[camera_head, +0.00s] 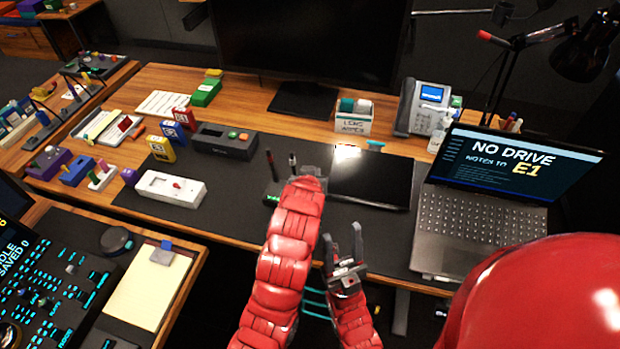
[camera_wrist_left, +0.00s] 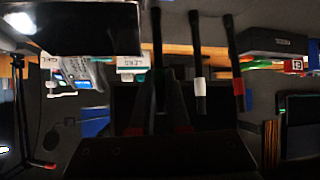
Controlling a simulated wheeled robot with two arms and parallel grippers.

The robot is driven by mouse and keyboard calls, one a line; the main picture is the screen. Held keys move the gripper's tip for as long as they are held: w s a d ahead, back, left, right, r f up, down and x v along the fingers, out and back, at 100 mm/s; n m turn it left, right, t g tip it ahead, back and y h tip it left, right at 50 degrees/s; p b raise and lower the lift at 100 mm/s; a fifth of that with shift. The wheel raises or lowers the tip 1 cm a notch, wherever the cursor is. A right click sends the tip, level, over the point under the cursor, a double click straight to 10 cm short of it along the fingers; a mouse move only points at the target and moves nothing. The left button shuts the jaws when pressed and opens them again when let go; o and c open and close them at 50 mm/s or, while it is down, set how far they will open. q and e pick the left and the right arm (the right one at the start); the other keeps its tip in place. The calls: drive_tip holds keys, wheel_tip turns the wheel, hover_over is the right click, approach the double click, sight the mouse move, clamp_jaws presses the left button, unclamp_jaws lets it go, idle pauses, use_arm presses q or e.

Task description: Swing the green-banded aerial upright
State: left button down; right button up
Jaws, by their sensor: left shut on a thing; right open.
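The aerial unit (camera_head: 272,193) sits on the dark desk mat, partly hidden behind my left arm. In the left wrist view three dark aerials stand out side by side. One has a white band (camera_wrist_left: 200,88) and one a red band (camera_wrist_left: 238,86). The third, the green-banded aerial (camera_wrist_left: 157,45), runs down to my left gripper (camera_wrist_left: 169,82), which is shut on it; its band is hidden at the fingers. In the head view my left arm covers the held aerial. My right gripper (camera_head: 345,250) is open and empty, at the desk's front edge.
A black tablet (camera_head: 371,180) lies right of the unit, with an open laptop (camera_head: 480,220) further right. The mat's front left is clear.

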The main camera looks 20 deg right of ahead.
use_arm(q)
drive_tip(key=shift+w+d+r+g+y, duration=0.2)
drive_tip(key=shift+w+d+g+y, duration=0.1)
drive_tip(key=shift+w+d+g, duration=0.15)
drive_tip(key=shift+w+d+r+g+y, duration=0.2)
drive_tip(key=shift+w+g+y, duration=0.15)
drive_tip(key=shift+w, duration=0.15)
drive_tip(key=shift+w+d+g, duration=0.1)
drive_tip(key=shift+w+g, duration=0.1)
drive_tip(key=shift+g, duration=0.1)
drive_tip(key=shift+f, duration=0.1)
drive_tip(key=c, duration=0.9)
unclamp_jaws()
